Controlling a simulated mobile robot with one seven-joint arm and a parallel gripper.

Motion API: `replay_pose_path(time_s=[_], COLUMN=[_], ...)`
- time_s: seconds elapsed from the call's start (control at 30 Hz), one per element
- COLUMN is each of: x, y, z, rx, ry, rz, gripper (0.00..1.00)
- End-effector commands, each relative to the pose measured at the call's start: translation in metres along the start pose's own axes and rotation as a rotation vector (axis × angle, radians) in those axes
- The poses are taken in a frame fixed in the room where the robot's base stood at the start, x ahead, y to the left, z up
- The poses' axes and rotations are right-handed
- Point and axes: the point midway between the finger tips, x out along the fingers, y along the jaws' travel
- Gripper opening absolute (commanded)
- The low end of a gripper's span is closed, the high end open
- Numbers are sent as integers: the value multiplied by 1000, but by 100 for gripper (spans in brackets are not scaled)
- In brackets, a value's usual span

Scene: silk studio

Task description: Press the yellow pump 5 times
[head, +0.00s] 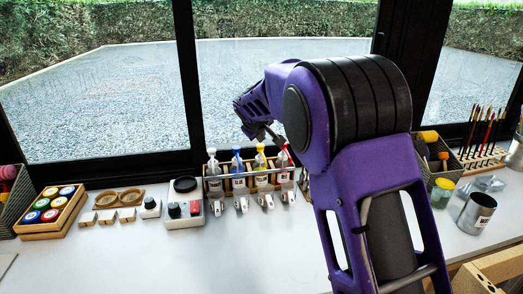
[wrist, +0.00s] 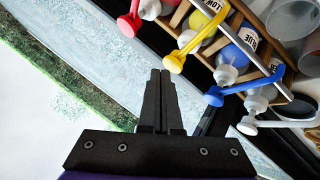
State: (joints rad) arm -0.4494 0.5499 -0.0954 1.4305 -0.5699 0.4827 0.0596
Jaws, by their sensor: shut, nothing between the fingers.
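The yellow pump (head: 260,150) tops a bottle in a rack by the window, between the blue pump (head: 236,153) and the red pump (head: 283,152). In the wrist view the yellow pump (wrist: 187,52) slants down-left, its round end just above and right of my fingertips. The blue pump (wrist: 240,82) is right of it and the red pump (wrist: 131,22) up-left. My gripper (wrist: 161,72) is shut and empty, its fingers side by side. In the head view my gripper (head: 277,139) is above the rack near the red and yellow pumps. I cannot tell whether it touches a pump.
A white pump (head: 212,155) stands at the rack's left end. The wooden rack (wrist: 269,78) has a bar along its front. A control box (head: 184,210) stands left of it. The window is close behind. The white table (head: 220,262) is clear in front.

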Motion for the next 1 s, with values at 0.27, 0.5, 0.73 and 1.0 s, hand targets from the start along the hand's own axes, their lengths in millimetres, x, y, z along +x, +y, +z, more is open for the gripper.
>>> replay_pose_path(time_s=[0.27,0.5,0.73,1.0], x=[3,5,7,10], y=[-2,-4,-5,-7], z=[2,4,5,7], rx=[0,0,0,0], ry=[0,0,-1,-2], rz=[0,0,0,-1], gripper=[0,0,0,0])
